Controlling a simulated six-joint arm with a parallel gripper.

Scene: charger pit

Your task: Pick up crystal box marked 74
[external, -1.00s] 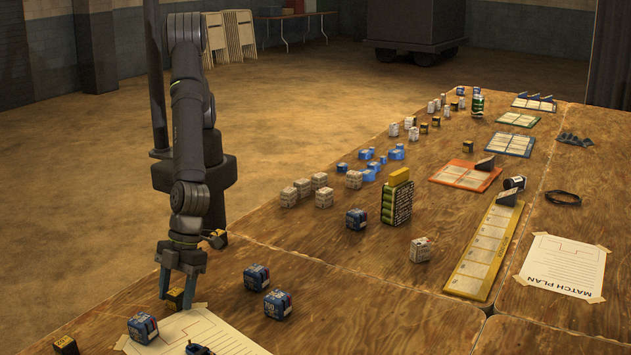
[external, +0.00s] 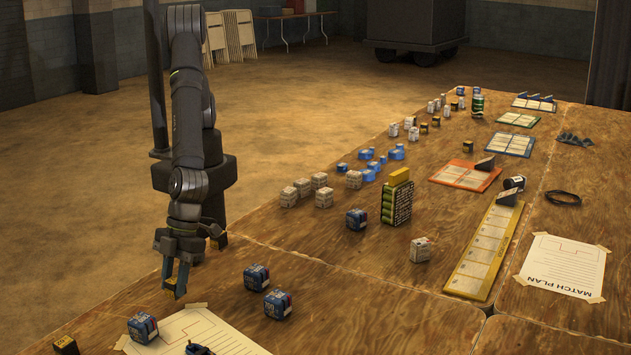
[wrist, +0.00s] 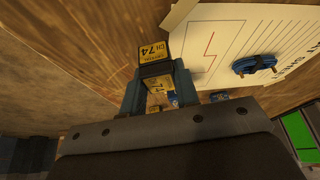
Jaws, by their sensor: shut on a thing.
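In the external view, my gripper (external: 174,286) points down at the near left of the table and the box (external: 171,281) shows small and partly hidden between the fingers. The box appears held above the wooden table top.
A taped paper sheet (external: 205,335) lies to the right of my gripper. Blue boxes stand nearby (external: 256,277), (external: 277,304), (external: 142,327). Another black-and-yellow box (external: 65,346) sits at the front left corner. A battery pack (external: 397,203) and white boxes stand further back.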

